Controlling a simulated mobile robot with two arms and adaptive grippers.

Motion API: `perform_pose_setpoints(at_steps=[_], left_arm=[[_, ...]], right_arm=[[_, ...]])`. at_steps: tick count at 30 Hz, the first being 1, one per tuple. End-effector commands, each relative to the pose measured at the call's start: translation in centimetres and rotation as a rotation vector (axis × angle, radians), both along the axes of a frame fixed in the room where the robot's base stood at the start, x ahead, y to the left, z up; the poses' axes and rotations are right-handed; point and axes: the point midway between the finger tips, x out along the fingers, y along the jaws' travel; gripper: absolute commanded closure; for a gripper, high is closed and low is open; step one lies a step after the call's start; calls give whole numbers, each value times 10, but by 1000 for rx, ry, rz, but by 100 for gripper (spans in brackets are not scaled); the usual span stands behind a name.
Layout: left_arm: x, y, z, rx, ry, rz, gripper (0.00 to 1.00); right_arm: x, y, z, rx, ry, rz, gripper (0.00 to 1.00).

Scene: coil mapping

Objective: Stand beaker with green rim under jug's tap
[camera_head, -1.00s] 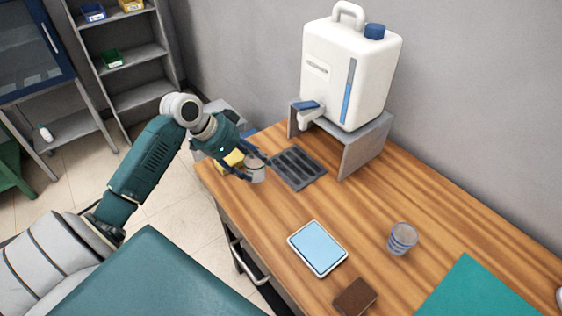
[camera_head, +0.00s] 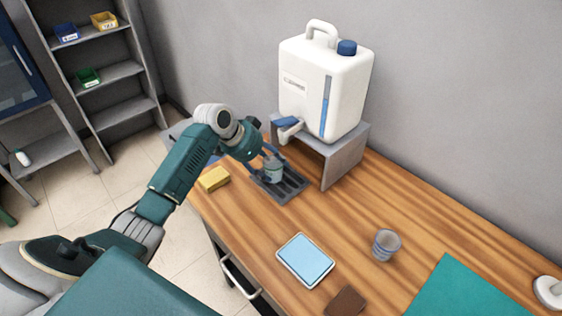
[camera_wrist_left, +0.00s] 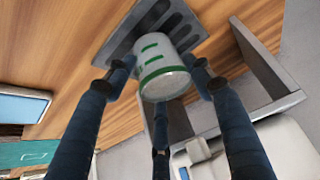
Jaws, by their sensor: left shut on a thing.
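The beaker with the green rim (camera_head: 273,172) is held upright over the dark slotted drip tray; its green rim and green marks show in the left wrist view (camera_wrist_left: 158,65). My left gripper (camera_head: 268,162) is shut on it, with fingers around its sides (camera_wrist_left: 160,78). I cannot tell whether its base touches the tray (camera_head: 290,191). The white jug (camera_head: 320,85) stands on a grey stand (camera_head: 345,155). Its tap (camera_head: 288,130), with a blue lever, juts out above and just behind the beaker. My right gripper is not in view.
A second beaker with blue marks (camera_head: 386,245) stands on the wooden table (camera_head: 340,215). A tablet (camera_head: 305,260), a brown block (camera_head: 345,301) and a teal mat (camera_head: 470,290) lie toward the front. A yellow sponge (camera_head: 213,179) lies at the left edge.

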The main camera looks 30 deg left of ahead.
Motion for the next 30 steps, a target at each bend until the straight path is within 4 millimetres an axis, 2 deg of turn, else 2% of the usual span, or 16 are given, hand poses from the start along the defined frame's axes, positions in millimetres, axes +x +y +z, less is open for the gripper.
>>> perform_pose_setpoints(at_steps=[6,11,21,22,24,25,30], left_arm=[[31,-22,4,-4,-1,-2,69],[29,-20,-14,-1,2,1,69],[29,-20,-18,0,0,0,69],[29,-20,-18,1,1,0,45],[29,-20,-18,0,0,0,31],[29,-20,-18,0,0,0,28],[29,-20,-18,0,0,0,28]], right_arm=[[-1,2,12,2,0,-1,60],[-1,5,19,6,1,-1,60],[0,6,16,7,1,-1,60],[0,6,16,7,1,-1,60],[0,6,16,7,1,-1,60],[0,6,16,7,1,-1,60],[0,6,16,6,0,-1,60]])
